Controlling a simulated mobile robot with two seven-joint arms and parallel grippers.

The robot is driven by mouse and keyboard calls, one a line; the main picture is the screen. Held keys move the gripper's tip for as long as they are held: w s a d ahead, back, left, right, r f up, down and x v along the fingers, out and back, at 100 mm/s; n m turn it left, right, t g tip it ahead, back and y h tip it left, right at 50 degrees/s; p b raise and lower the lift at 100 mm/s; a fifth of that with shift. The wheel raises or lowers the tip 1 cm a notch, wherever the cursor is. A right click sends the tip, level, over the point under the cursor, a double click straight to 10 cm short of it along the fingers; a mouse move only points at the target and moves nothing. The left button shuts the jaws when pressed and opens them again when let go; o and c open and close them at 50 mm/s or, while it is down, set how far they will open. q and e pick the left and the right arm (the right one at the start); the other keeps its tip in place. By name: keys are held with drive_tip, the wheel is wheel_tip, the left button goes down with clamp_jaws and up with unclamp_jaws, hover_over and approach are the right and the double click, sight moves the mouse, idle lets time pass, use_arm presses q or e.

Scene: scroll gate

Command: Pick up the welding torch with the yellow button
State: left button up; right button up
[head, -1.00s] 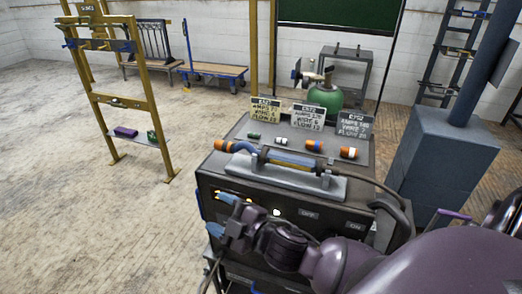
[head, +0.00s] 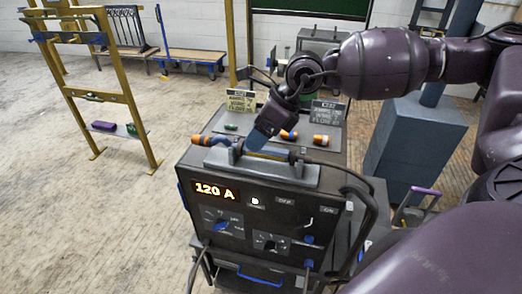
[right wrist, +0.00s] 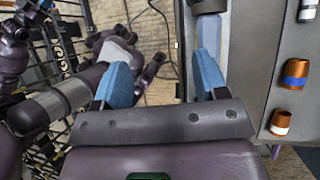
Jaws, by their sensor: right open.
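The welding torch, with its orange-tipped neck (head: 212,140), lies in a grey cradle (head: 300,178) on top of the welding machine (head: 262,225). My right gripper (head: 255,141) is open, pointing down at the torch's handle, which it partly hides. A little yellow shows on the handle beside the fingers; I cannot make out a button. In the right wrist view the two blue fingertips (right wrist: 163,70) are apart, with floor and my own body between them. A blue-grey and yellow strip, perhaps the torch handle, runs behind the right finger. My left gripper is not clearly in view.
The machine's display (head: 216,190) reads 120 A. A yellow frame (head: 112,85) stands at left; the floor between is clear.

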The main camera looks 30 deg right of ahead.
sight(261, 150)
drive_tip(key=d, duration=0.1)
drive_tip(key=d+r+h, duration=0.1)
drive_tip(key=d, duration=0.1)
drive_tip(key=d+h, duration=0.1)
drive_tip(key=shift+w+d+r, duration=0.2)
drive_tip(key=shift+w+d, duration=0.05)
drive_tip(key=shift+d, duration=0.1)
drive_tip(key=shift+w+d+f, duration=0.1)
drive_tip(key=shift+d+f, duration=0.05)
drive_tip(key=shift+d, duration=0.15)
drive_tip(key=x, duration=0.6)
drive_tip(key=p+x, duration=0.1)
drive_tip(key=x, duration=0.2)
drive_tip(key=shift+w+d+f, duration=0.2)
drive_tip(key=shift+w+f, duration=0.1)
drive_tip(key=shift+f, duration=0.35)
drive_tip(key=shift+f+h+b, duration=0.25)
drive_tip(key=shift+h+b, duration=0.05)
drive_tip(key=c, duration=1)
drive_tip(key=shift+r, duration=0.1)
drive_tip(key=shift+c, duration=0.4)
